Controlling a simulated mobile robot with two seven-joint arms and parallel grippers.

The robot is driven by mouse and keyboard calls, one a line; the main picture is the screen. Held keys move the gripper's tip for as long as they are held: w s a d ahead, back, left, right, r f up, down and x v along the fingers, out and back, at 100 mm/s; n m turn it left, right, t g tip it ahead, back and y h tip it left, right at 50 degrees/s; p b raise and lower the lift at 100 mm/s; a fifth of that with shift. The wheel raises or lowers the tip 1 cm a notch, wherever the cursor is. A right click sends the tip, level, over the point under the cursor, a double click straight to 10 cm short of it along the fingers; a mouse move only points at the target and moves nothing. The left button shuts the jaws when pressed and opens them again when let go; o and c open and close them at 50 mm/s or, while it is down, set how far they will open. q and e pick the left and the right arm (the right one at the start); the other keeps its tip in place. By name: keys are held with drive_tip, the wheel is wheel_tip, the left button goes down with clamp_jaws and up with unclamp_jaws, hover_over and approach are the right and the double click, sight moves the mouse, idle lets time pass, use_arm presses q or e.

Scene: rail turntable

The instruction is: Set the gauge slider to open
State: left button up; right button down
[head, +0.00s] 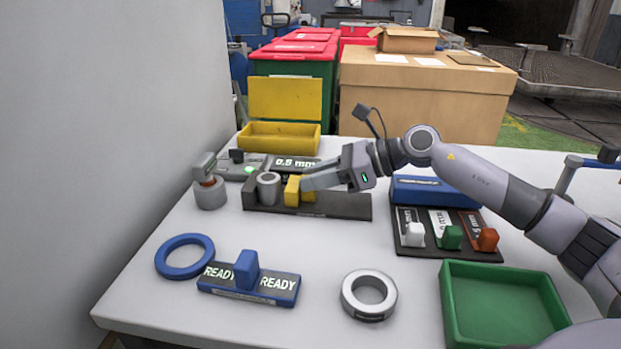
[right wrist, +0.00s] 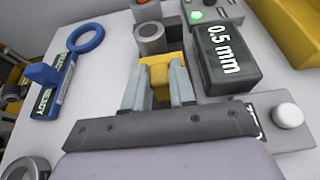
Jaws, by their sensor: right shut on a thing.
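The yellow gauge slider (head: 292,189) sits on a dark gauge base (head: 345,206) toward the back left of the table. It stands right beside a grey metal cylinder (head: 268,188), which is to its left. My right gripper (head: 306,184) reaches in from the right and is shut on the yellow slider. In the right wrist view, the yellow slider (right wrist: 160,68) shows between the two fingers, with the grey cylinder (right wrist: 150,38) just beyond it. A dark display reading "0.5 mm" (head: 296,163) stands behind the base. My left gripper is not in view.
In front lie a blue ring (head: 184,240), a READY block with a blue lever (head: 247,270) and a grey ring (head: 350,300). White, green and orange sliders (head: 450,236) and a green tray (head: 455,310) are at right. A yellow bin (head: 280,137) stands behind; a wall is left.

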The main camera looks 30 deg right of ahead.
drive_tip(key=shift+s+d+f+b, duration=0.15)
drive_tip(key=shift+s+d+b, duration=0.5)
drive_tip(key=shift+d, duration=0.4)
drive_tip(key=shift+s+d, duration=0.25)
drive_tip(key=shift+s, duration=0.05)
drive_tip(key=shift+r, duration=0.2)
drive_tip(key=c, duration=0.9)
unclamp_jaws()
drive_tip(key=b+v, duration=0.1)
drive_tip(key=v, duration=0.4)
drive_tip(key=shift+s+d, duration=0.25)
drive_tip(key=shift+d, duration=0.05)
drive_tip(key=shift+s+d+r+b, duration=0.3)
drive_tip(key=shift+s+d+r, duration=0.1)
drive_tip(key=shift+d, duration=0.05)
